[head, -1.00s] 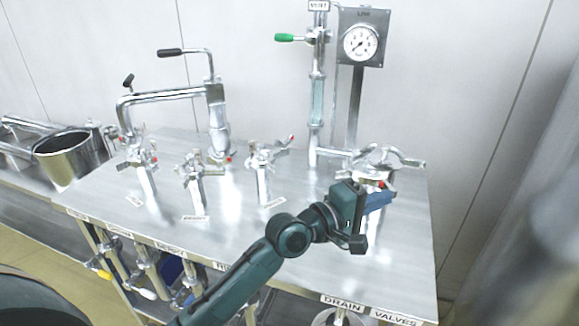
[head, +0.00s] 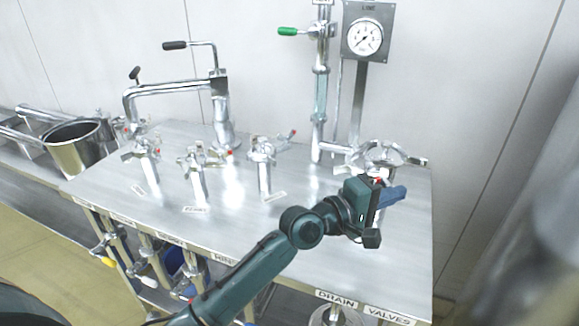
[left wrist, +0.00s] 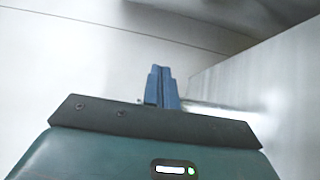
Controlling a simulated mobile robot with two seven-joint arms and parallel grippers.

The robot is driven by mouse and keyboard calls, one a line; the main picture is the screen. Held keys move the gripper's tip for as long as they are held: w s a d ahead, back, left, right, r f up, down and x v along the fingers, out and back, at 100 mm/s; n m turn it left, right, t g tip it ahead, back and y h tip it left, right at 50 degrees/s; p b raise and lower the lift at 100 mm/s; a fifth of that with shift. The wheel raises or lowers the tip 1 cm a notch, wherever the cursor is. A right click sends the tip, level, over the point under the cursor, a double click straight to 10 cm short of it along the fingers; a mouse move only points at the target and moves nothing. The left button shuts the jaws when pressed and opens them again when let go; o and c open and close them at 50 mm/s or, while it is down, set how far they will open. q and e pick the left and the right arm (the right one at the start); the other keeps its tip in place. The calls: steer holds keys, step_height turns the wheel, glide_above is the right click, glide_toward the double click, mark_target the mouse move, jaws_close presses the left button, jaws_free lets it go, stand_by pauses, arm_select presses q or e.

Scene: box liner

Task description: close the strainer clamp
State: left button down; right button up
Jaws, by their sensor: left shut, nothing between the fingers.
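A shiny metal fitting with clamp arms (head: 384,153) stands at the right rear of the steel bench in the head view. Several other clamped fittings stand on short posts, one of them in the middle (head: 263,152); I cannot read which label says strainer. My left gripper (head: 394,196) is shut and empty, just in front of and below the right-hand fitting in the picture, hiding its lower part. Contact cannot be told. In the left wrist view the blue fingers (left wrist: 161,86) are together, with a thin metal bar (left wrist: 207,107) beyond them. My right gripper is not in view.
The steel bench (head: 230,220) is clear in front of the posts. A pipe with a green-handled valve (head: 300,31) and a pressure gauge (head: 365,37) rise behind. A bent pipe (head: 165,92) stands at the back left, a steel pot (head: 80,148) beyond the bench's left edge.

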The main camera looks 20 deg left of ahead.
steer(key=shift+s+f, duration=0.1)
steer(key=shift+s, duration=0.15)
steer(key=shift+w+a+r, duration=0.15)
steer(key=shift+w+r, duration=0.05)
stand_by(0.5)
